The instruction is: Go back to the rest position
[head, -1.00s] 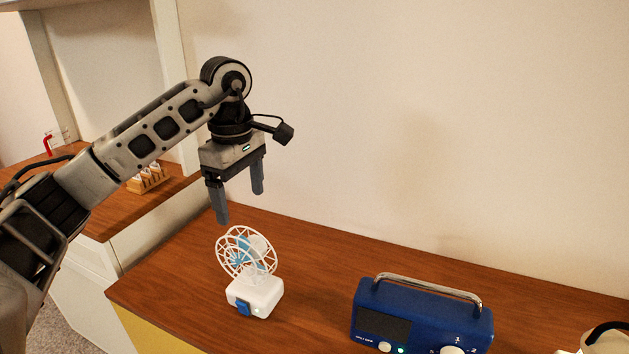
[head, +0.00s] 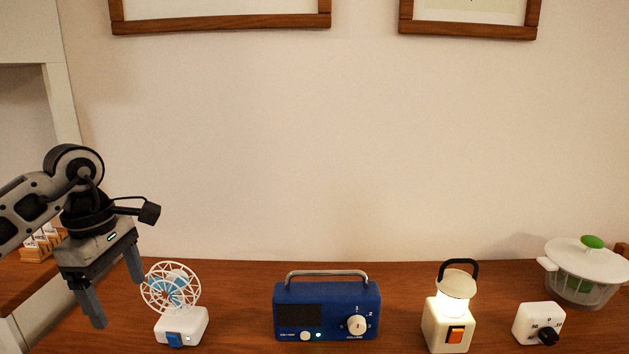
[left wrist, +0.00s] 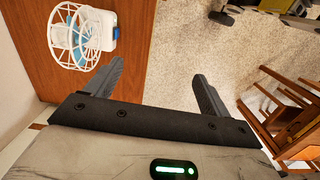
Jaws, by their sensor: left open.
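My left gripper (head: 119,292) is open and empty in the head view. It points down in the air at the left, beside the small white fan (head: 172,288). In the left wrist view, its two fingers (left wrist: 160,82) are spread apart with nothing between them. The fan shows there at the upper left (left wrist: 84,35), apart from the fingers. My right gripper is in neither view.
A blue radio (head: 327,307), a lit lantern (head: 450,310), a white timer (head: 538,324) and a salad spinner (head: 588,270) stand along the wooden counter (head: 235,292). Wooden chairs (left wrist: 285,110) stand on the carpet in the left wrist view. The air above the counter is clear.

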